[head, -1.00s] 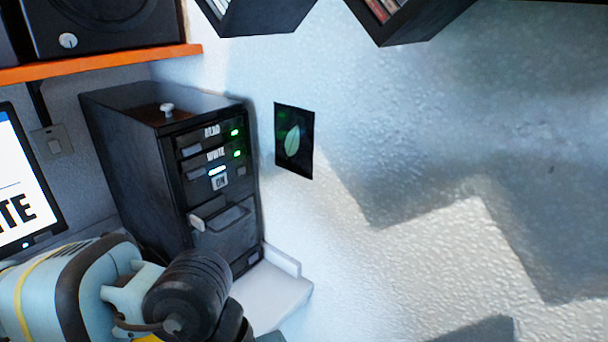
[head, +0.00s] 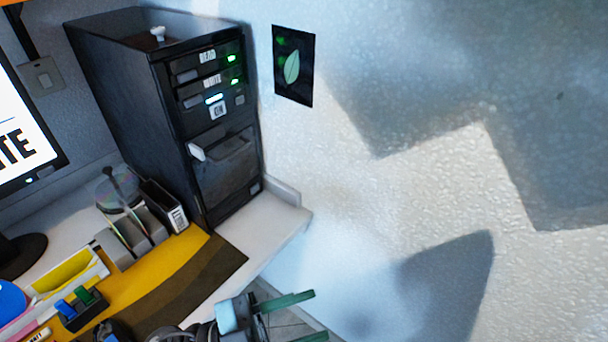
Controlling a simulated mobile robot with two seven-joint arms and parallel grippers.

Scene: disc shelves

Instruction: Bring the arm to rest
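My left gripper (head: 312,316) shows at the bottom of the head view, below the desk corner. Its two green fingers point right and stand apart, with nothing seen between them. The lower finger is partly cut off by the picture's edge. My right gripper is out of view.
A black computer tower (head: 205,120) stands on the white desk (head: 278,222), with a monitor (head: 22,130) to its left. A yellow mat (head: 165,268), a disc holder (head: 135,232) and small items fill the desk's front. The textured wall at right is bare except for a leaf poster (head: 293,66).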

